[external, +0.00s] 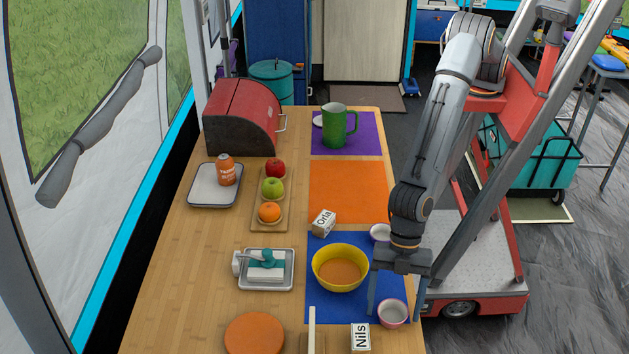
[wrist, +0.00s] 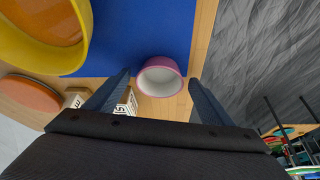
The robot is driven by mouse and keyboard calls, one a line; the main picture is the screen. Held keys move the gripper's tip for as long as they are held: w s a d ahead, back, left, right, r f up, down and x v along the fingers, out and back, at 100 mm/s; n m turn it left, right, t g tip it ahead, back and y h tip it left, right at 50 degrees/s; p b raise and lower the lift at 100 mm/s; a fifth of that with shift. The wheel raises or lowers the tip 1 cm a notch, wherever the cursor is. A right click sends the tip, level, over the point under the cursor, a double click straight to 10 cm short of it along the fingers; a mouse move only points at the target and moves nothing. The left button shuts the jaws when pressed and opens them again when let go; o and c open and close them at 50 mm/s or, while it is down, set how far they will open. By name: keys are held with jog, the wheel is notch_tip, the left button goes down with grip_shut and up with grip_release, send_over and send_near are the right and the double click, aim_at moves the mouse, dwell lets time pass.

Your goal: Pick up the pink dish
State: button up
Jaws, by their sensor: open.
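The pink dish (external: 393,314) is a small round bowl with a pale inside, at the table's right edge, on the near corner of the blue mat (external: 322,307). In the wrist view the pink dish (wrist: 160,76) lies ahead of and between my two fingers, its open top facing the camera. My gripper (external: 398,309) is open and points down at the dish, one finger on either side of it in the picture. The wrist view also shows my gripper (wrist: 159,90) with nothing held. I cannot tell whether the fingertips reach below the dish's rim.
A yellow bowl (external: 339,284) stands close to the left finger. A white box marked Nils (external: 361,338) stands just nearer, and a small white dish (external: 380,233) sits behind my gripper. An orange round board (external: 254,335) lies front left. The table ends just right of the dish.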

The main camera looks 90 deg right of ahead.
jog(key=shift+f, duration=0.1)
jog(key=shift+c, duration=0.2)
jog(key=c, duration=1.1)
jog(key=shift+o, duration=0.2)
